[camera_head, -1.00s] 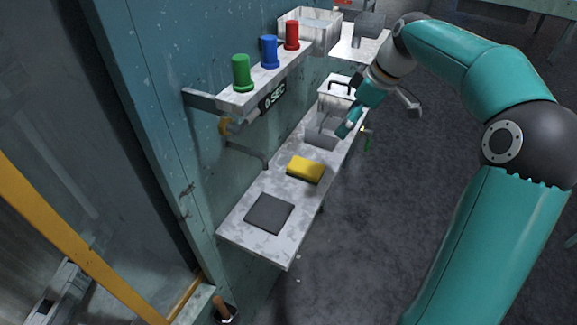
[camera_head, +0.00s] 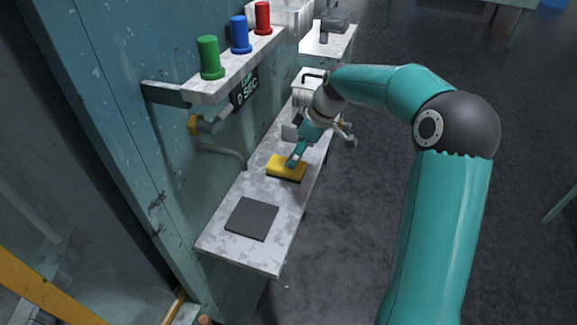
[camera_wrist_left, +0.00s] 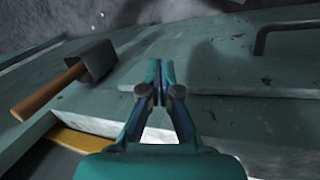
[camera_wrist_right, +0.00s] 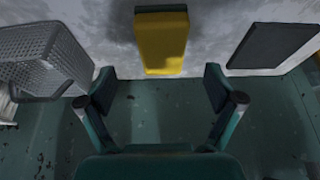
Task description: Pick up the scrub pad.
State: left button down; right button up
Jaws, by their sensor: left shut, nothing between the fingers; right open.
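A yellow block with a dark underside (camera_head: 284,173), which looks like the scrub pad, lies on the narrow pale shelf (camera_head: 222,238). My right gripper (camera_head: 295,157) is over its far side in the head view. In the right wrist view the yellow block (camera_wrist_right: 162,42) is ahead of the open, empty fingers (camera_wrist_right: 160,80), centred between them. I cannot tell whether a finger touches it. My left gripper (camera_wrist_left: 160,68) is shut and empty, over a teal surface in the left wrist view; the head view does not show it.
A flat dark square (camera_head: 251,218) lies on the shelf's near part. A mesh basket (camera_wrist_right: 35,62) is left of the block in the right wrist view. Green (camera_head: 209,58), blue (camera_head: 240,35) and red (camera_head: 262,18) knobs top an upper ledge. A wooden-handled mallet (camera_wrist_left: 50,88) lies near my left gripper.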

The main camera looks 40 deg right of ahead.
jog(key=shift+p+x, duration=0.55)
jog(key=shift+x, duration=2.5)
jog(key=shift+a, duration=0.1)
jog(key=c, duration=1.2)
jog(key=shift+c, duration=0.2)
jog(key=shift+r, duration=0.15)
notch_tip(320, 180, up, 10)
jog(key=shift+f+b, duration=0.1)
jog(key=shift+b, duration=0.2)
